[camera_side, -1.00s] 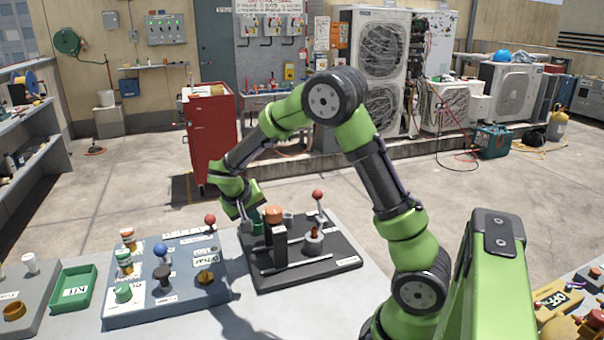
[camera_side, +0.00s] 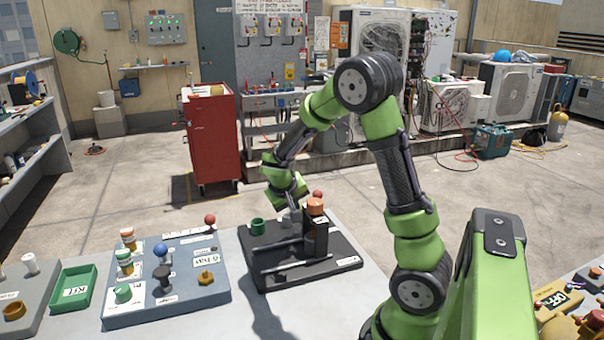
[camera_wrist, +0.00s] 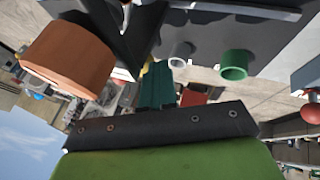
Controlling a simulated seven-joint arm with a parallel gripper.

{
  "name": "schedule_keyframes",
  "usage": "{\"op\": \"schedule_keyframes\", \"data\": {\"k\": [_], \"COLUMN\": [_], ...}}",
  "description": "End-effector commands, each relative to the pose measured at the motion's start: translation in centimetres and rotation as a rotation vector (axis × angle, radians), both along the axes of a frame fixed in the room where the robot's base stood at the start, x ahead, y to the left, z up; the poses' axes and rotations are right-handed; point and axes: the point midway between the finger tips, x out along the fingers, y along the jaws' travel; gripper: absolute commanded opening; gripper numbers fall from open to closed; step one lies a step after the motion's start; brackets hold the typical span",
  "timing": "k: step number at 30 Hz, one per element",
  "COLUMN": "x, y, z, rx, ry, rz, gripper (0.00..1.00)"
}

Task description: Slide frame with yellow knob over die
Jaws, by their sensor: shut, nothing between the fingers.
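The dark upright frame (camera_side: 315,238) stands on the rails of a black base plate (camera_side: 345,262). Its round knob (camera_side: 315,206) looks orange-copper rather than yellow; it also shows large at the left of the wrist view (camera_wrist: 70,58). No die can be made out; the spot where a grey round piece stood is now behind the frame. My gripper (camera_side: 300,207) is just behind and left of the knob, pointing down.
A green cup (camera_side: 257,227) and a grey cup (camera_wrist: 180,55) stand on the base plate. A red-balled lever (camera_side: 318,194) rises behind the knob. Left is a blue-grey panel (camera_side: 190,305) with several knobs, then a green tray (camera_side: 73,291). The tabletop in front is clear.

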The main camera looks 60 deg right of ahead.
Motion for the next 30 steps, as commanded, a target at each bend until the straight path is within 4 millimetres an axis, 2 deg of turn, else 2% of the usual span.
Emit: {"op": "schedule_keyframes", "data": {"k": [6,10,17,24,30], "x": [-0.6,-0.3,2.3,2.0,1.8], "y": [-0.5,-0.1,3.4,6.5,8.2], "z": [-0.1,0.0,0.8,5.8,8.2], "rx": [-0.004,-0.004,-0.002,-0.001,-0.001], "ry": [0.009,0.009,0.001,-0.005,-0.002], "rz": [-0.019,-0.019,0.000,0.000,0.001], "gripper": [0.00,0.00,0.00,0.00,0.00]}}
